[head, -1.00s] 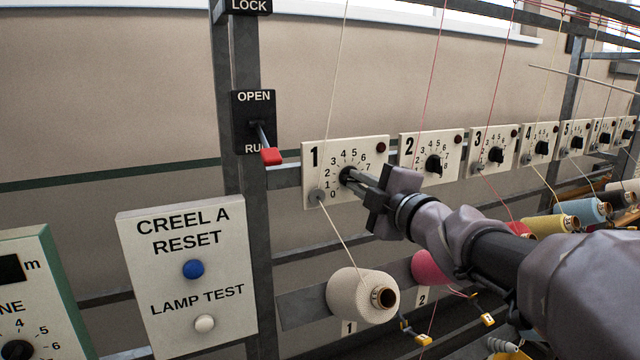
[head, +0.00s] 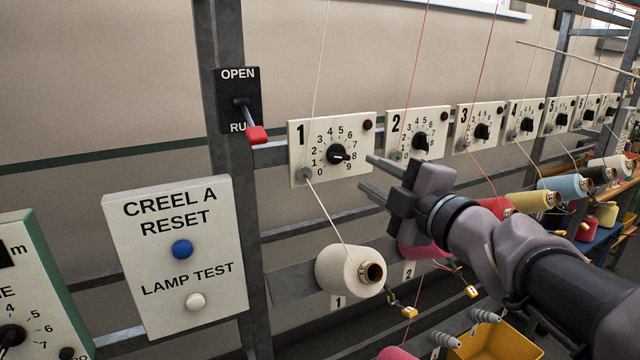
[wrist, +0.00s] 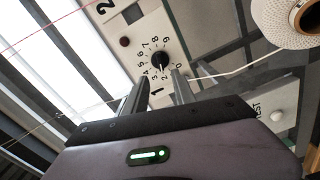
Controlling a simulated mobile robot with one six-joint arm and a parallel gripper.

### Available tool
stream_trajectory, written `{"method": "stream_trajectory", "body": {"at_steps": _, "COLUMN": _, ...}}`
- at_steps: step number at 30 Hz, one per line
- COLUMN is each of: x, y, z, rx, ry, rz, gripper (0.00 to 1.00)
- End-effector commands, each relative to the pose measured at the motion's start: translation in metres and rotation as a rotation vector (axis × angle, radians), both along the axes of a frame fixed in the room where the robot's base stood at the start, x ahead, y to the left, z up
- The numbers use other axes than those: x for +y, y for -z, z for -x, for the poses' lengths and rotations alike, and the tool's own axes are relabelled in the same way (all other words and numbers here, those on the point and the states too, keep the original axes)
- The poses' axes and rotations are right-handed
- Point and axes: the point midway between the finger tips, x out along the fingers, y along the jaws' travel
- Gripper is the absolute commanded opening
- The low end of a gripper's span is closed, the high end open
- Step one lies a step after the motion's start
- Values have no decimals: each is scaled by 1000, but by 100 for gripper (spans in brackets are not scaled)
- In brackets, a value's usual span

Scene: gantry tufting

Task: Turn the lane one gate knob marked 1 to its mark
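The lane one gate panel (head: 303,160), marked 1, is a white plate on the rack with a black knob (head: 337,153) in a ring of numbers. The knob's pale pointer faces right, toward the high end of the dial; the exact number is hard to read. My gripper (head: 369,174) is open and empty, right of and in front of the panel, apart from the knob. In the wrist view the knob (wrist: 159,60) shows beyond and between the two spread fingertips (wrist: 160,78). I cannot make out a separate target mark.
The lane two panel (head: 395,125) and several similar ones continue right. A red-tipped lever (head: 257,134) is on the left post. A cream yarn cone (head: 345,272) sits below, its thread running up past panel 1. The creel reset panel (head: 130,270) stands at lower left.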

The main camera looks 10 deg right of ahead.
Motion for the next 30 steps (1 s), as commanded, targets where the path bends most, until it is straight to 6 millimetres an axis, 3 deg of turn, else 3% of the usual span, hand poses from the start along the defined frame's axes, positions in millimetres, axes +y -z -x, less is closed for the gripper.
{"method": "stream_trajectory", "body": {"at_steps": 3, "x": -14, "y": -3, "z": 36, "rx": -1, "ry": 8, "rz": 1, "gripper": 32}}
{"method": "stream_trajectory", "body": {"at_steps": 9, "x": -25, "y": -1, "z": 73, "rx": 0, "ry": 3, "rz": 1, "gripper": 32}}
{"method": "stream_trajectory", "body": {"at_steps": 21, "x": -27, "y": 1, "z": 80, "rx": 0, "ry": 7, "rz": -7, "gripper": 32}}
{"method": "stream_trajectory", "body": {"at_steps": 24, "x": -39, "y": 7, "z": 73, "rx": -7, "ry": 117, "rz": -117, "gripper": 32}}
{"method": "stream_trajectory", "body": {"at_steps": 26, "x": -56, "y": 21, "z": 70, "rx": 3, "ry": 255, "rz": -273, "gripper": 32}}
{"method": "stream_trajectory", "body": {"at_steps": 27, "x": -69, "y": 40, "z": 72, "rx": 30, "ry": 363, "rz": -411, "gripper": 32}}
{"method": "stream_trajectory", "body": {"at_steps": 29, "x": -83, "y": 83, "z": 82, "rx": 112, "ry": 522, "rz": -641, "gripper": 32}}
{"method": "stream_trajectory", "body": {"at_steps": 30, "x": -84, "y": 120, "z": 93, "rx": 197, "ry": 616, "rz": -796, "gripper": 32}}
